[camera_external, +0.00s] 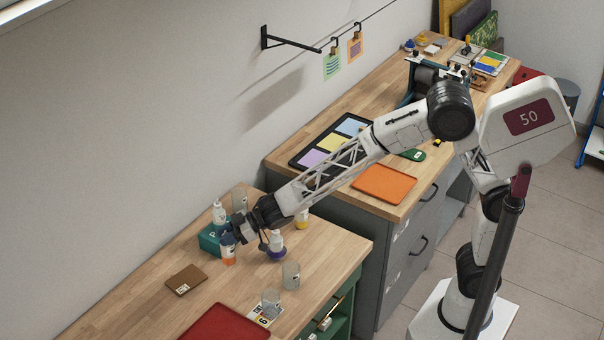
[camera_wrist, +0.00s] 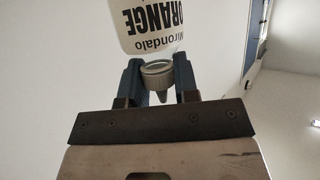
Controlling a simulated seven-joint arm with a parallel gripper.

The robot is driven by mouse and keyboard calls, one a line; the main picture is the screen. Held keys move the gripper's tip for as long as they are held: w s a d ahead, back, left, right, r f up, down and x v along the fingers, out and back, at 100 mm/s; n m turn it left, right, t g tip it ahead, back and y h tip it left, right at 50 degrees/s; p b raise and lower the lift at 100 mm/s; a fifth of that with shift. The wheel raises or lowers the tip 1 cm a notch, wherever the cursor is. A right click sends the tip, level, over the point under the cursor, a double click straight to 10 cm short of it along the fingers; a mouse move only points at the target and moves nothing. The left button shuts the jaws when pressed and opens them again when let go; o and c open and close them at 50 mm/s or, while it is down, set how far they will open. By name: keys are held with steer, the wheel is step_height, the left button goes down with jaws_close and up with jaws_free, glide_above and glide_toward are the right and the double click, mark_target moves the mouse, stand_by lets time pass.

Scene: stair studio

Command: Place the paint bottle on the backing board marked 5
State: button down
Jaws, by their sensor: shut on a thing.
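My gripper (camera_external: 231,240) is shut on a paint bottle with an orange lower part (camera_external: 229,255), near the teal block on the wooden bench. In the wrist view, my blue fingers (camera_wrist: 158,80) are on either side of the grey cap (camera_wrist: 158,72) of the white bottle, which is lettered ORANGE (camera_wrist: 150,22). I cannot tell whether the bottle's base touches the bench. A small brown board (camera_external: 186,276) with a white label lies flat, in front and to the left of the bottle. Its mark is too small to read. Nothing stands on it.
A teal block (camera_external: 212,238), a white bottle (camera_external: 219,213) and a purple-based bottle (camera_external: 275,245) crowd my gripper. Clear glasses (camera_external: 290,275) and a numbered card (camera_external: 263,317) lie right. A red tray (camera_external: 222,326) is at the front. Bench around the brown board is clear.

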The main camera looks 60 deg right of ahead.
mark_target(224, 250)
step_height(224, 250, down, 5)
steer(key=shift+f, duration=0.1)
stand_by(0.4)
steer(key=w+a+f, duration=0.1)
steer(key=w+a, duration=0.7)
steer(key=w, duration=0.5)
steer(key=shift+w+a+f, duration=0.15)
steer(key=shift+w+a, duration=0.1)
steer(key=shift+w, duration=0.05)
steer(key=shift+f, duration=0.1)
steer(key=shift+f, duration=1.65)
steer(key=shift+f, duration=0.15)
steer(key=c, duration=0.9)
jaws_free()
steer(key=shift+o, duration=0.2)
steer(key=shift+d+r, duration=0.1)
steer(key=shift+r, duration=0.1)
